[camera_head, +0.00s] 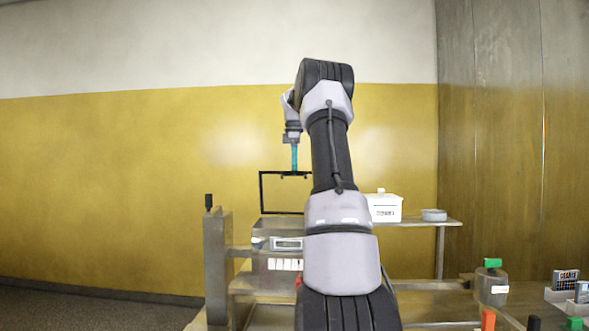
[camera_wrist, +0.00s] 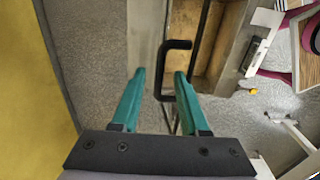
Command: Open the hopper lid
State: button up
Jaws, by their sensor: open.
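My gripper (camera_head: 294,168) points down with its teal fingers at the top edge of a black rectangular frame (camera_head: 262,192), which stands upright on the machine. In the wrist view my gripper (camera_wrist: 160,73) is open. A bent black bar (camera_wrist: 176,44) runs ahead of and partly between the fingertips, nearer the right finger; I see no grip on it. Beyond it lies an open-looking metal box with a tan inside (camera_wrist: 186,20). I cannot tell which part is the hopper lid. My arm hides part of the machine in the head view.
A white labelled box (camera_head: 384,208) and a round grey item (camera_head: 434,215) stand on a shelf right of my arm. A metal post with a black knob (camera_head: 209,202) rises at left. A green-topped container (camera_head: 491,285) stands at right. The yellow wall is behind.

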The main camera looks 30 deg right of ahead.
jog(key=shift+f, duration=0.1)
grip_shut()
dwell(1.4)
